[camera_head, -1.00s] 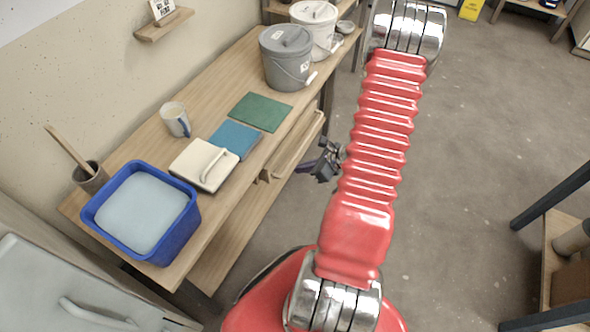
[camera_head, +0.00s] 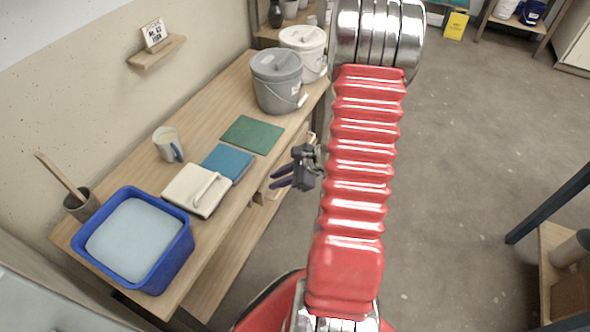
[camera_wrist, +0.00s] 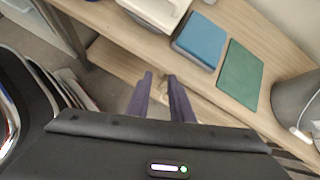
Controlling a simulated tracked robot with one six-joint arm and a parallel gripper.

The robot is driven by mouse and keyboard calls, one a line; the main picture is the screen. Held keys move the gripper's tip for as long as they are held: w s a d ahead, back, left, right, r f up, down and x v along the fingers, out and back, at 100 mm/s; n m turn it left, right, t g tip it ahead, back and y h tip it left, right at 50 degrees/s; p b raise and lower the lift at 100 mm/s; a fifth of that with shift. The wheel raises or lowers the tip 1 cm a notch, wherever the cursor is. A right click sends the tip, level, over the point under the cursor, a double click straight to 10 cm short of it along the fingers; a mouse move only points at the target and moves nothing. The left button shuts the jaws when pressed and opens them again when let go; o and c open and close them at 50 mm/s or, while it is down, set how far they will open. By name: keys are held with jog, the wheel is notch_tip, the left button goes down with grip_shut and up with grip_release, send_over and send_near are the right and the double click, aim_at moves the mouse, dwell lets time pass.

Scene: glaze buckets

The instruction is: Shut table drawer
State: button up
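The wooden table drawer (camera_head: 271,191) is below the front edge of the table (camera_head: 225,112). A part of it sticks out past the edge. My gripper hides much of it in the head view, so I cannot tell exactly how far out it is. My gripper (camera_head: 273,180) is in front of the drawer, its dark purple fingers pointing left toward the table. In the wrist view the two fingers (camera_wrist: 160,77) are apart with nothing between them. I cannot tell whether they touch the drawer.
On the tabletop are a blue tub (camera_head: 176,262), a cream lidded box (camera_head: 190,187), a blue tile (camera_head: 228,163), a green tile (camera_head: 252,134), a mug (camera_head: 167,143), a grey bucket (camera_head: 277,82) and a white bucket (camera_head: 305,50). Open floor (camera_head: 460,170) lies to the right.

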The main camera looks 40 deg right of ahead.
jog(key=s+a+r+n+g, duration=0.1)
jog(key=a+r+n+g, duration=0.3)
jog(key=a+r+n, duration=1.15)
jog(key=s+a+r+n+t+h, duration=0.1)
jog(key=s+a+r+n+h, duration=0.1)
jog(key=s+a+r+n, duration=0.2)
jog(key=s+a+r+n+t+h, duration=0.1)
jog(key=s+a+r+n+h, duration=0.1)
jog(key=s+a+r+n, duration=0.2)
jog(key=s+r+n, duration=0.3)
jog(key=r, duration=0.3)
jog(key=shift+a, duration=0.15)
jog(key=shift+n, duration=0.25)
